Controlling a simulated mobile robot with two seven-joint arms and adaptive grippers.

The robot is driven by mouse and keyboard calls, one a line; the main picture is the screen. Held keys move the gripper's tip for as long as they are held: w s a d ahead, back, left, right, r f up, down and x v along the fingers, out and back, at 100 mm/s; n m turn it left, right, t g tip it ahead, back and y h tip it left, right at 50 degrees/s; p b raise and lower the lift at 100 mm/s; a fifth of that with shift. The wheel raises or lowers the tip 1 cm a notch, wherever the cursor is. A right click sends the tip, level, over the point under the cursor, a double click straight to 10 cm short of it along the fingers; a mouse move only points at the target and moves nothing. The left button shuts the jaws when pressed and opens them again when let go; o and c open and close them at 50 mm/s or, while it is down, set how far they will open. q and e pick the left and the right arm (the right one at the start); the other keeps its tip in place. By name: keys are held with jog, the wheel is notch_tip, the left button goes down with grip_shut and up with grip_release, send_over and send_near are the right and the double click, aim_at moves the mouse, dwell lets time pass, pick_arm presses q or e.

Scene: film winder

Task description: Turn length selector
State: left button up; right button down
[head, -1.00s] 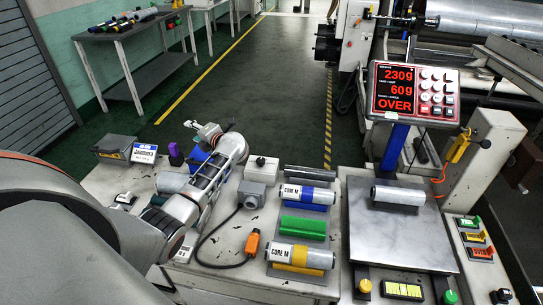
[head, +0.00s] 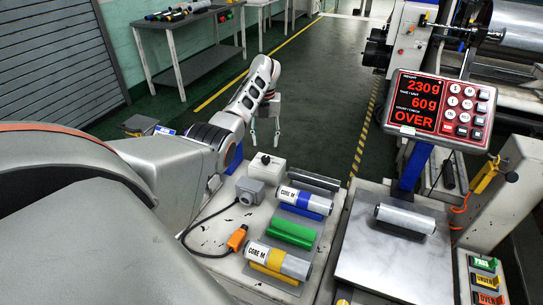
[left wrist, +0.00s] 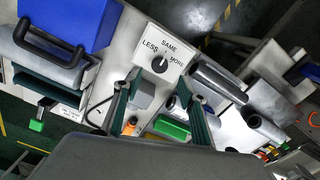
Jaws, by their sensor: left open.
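The length selector is a white box (head: 265,163) with a black knob on top, at the back of the near table in the head view. In the left wrist view its white face reads LESS, SAME and MORE around the black knob (left wrist: 159,65). I cannot tell for sure which word the knob's mark points to. My left gripper (head: 265,140) hangs fingers down, just above and behind the box in the picture. In the left wrist view its two open fingers (left wrist: 156,85) straddle the knob's lower side, apart from it and empty. My right gripper is not in view.
A grey box with a cable (head: 250,190) stands in front. The scale display (head: 437,105) reads 230g, 60g, OVER.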

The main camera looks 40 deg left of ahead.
aim_at(266, 158)
pick_arm(q)
notch_tip(266, 158, down, 7)
jog(key=shift+s+r+b, duration=0.1)
jog(key=shift+b, duration=0.9)
jog(key=shift+f, duration=0.45)
jog(key=c, duration=1)
jog(key=shift+c, duration=0.5)
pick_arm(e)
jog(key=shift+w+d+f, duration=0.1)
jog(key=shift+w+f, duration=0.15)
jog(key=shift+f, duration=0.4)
